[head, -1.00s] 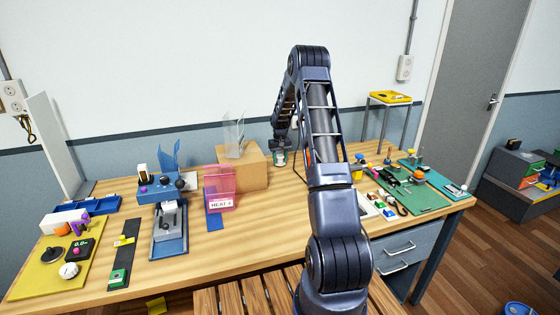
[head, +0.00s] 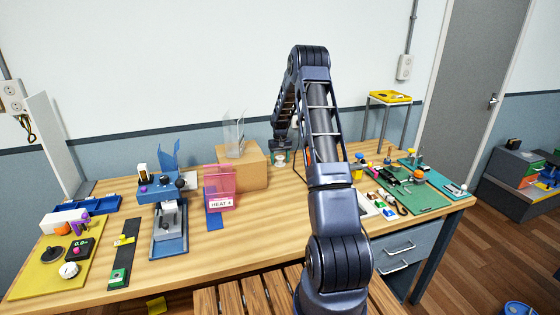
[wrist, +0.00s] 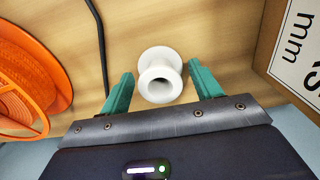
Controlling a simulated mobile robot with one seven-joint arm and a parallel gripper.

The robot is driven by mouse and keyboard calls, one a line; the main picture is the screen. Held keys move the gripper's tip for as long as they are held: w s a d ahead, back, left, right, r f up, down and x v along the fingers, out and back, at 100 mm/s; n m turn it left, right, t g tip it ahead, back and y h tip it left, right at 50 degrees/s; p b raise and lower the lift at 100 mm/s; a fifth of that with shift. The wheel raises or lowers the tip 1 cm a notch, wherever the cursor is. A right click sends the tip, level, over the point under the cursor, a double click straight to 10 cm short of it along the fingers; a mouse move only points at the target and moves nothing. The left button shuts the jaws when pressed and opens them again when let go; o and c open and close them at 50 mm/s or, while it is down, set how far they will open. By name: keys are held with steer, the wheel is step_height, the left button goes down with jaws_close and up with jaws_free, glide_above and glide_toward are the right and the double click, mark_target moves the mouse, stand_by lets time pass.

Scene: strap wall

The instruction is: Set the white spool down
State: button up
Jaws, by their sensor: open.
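The white spool (wrist: 160,76) is in the wrist view, on the wooden table top between the two green fingers of my gripper (wrist: 160,92). The fingers are spread, with a visible gap on each side of the spool. In the head view my gripper (head: 280,153) is at the back of the bench, right of the cardboard box, and the spool (head: 280,161) shows small below it. Whether the spool rests flat on the wood is hard to tell.
An orange spool (wrist: 30,80) lies left of the white spool in the wrist view, with a black cable (wrist: 100,45) between them. A box with a printed label (wrist: 298,45) is close on the right. The cardboard box (head: 242,167) stands left of my gripper in the head view.

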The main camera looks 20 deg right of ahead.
step_height(320, 180, up, 10)
steer(key=s+a+r+t, duration=0.1)
steer(key=s+a+r, duration=0.1)
steer(key=s+r, duration=0.4)
steer(key=s+a+r, duration=0.2)
steer(key=s+r, duration=0.2)
steer(key=r, duration=0.5)
steer(key=s+a+r+t, duration=0.1)
steer(key=s+a+r, duration=0.1)
steer(key=s+r, duration=0.4)
steer(key=s+a+r, duration=0.1)
steer(key=s+r, duration=0.2)
steer(key=s, duration=0.6)
steer(key=s+a+t, duration=0.1)
steer(key=s+a, duration=0.1)
steer(key=s, duration=1.2)
steer(key=s+a+t, duration=0.1)
steer(key=s+a, duration=0.1)
steer(key=s, duration=1.3)
steer(key=shift+f+t, duration=0.3)
steer(key=shift+f, duration=0.05)
